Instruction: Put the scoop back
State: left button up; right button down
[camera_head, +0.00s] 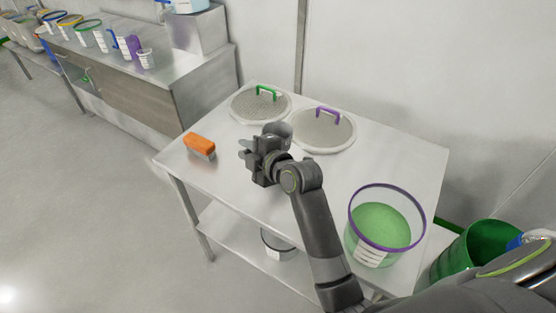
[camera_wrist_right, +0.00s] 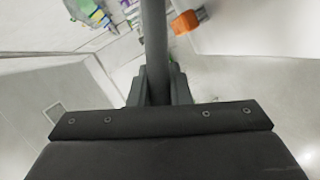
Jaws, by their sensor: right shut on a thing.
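My right gripper (camera_head: 258,158) is above the middle of the steel table (camera_head: 230,186) and is shut on a grey scoop. The scoop's round cup (camera_head: 277,130) shows just behind the gripper, partly covered by it. In the right wrist view, a dark grey bar that looks like the scoop's handle (camera_wrist_right: 154,45) runs up from between the fingers. The scoop looks held clear of the table, but its exact height is hard to tell. My left gripper is not in view.
An orange brush (camera_head: 200,144) lies at the table's left. Sieve lids with a green handle (camera_head: 266,93) and a purple handle (camera_head: 328,113) lie at the back. A purple-rimmed tub (camera_head: 381,224) of green material stands front right.

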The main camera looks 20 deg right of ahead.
jog(key=f, duration=0.9)
jog(key=shift+s+a+p, duration=0.25)
jog(key=shift+p, duration=0.1)
jog(key=shift+f, duration=0.15)
jog(key=c, duration=1.3)
grip_release()
jog(key=shift+c, duration=0.2)
